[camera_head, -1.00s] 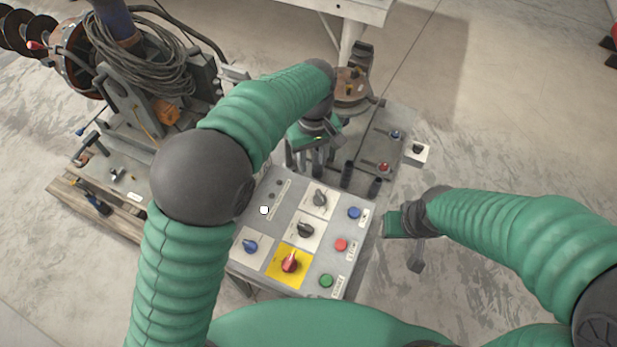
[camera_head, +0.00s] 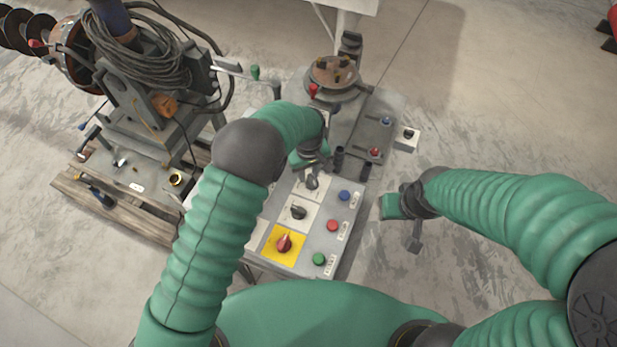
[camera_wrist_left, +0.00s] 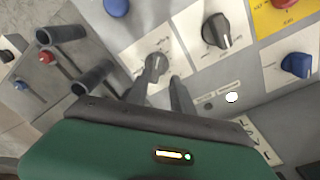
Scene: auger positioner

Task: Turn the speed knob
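The control panel (camera_head: 328,206) carries rotary knobs on white plates. A grey knob (camera_head: 312,182) is at its far part and a dark grey knob (camera_head: 298,212) is nearer me. Which is the speed knob I cannot read. My left gripper (camera_head: 313,172) is over the grey knob. In the left wrist view, the open fingers (camera_wrist_left: 157,88) point at the grey knob (camera_wrist_left: 155,66), one on each side, with a gap between them; contact is unclear. The dark grey knob (camera_wrist_left: 216,30) is beyond, to the right. My right gripper (camera_head: 415,236) hangs off the panel's right side; its opening is unclear.
A red knob (camera_head: 284,242) sits on a yellow plate. Blue (camera_head: 344,195), red (camera_head: 332,225) and green (camera_head: 319,259) buttons line the panel's right side. Dark posts (camera_wrist_left: 62,34) stand close to the left gripper.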

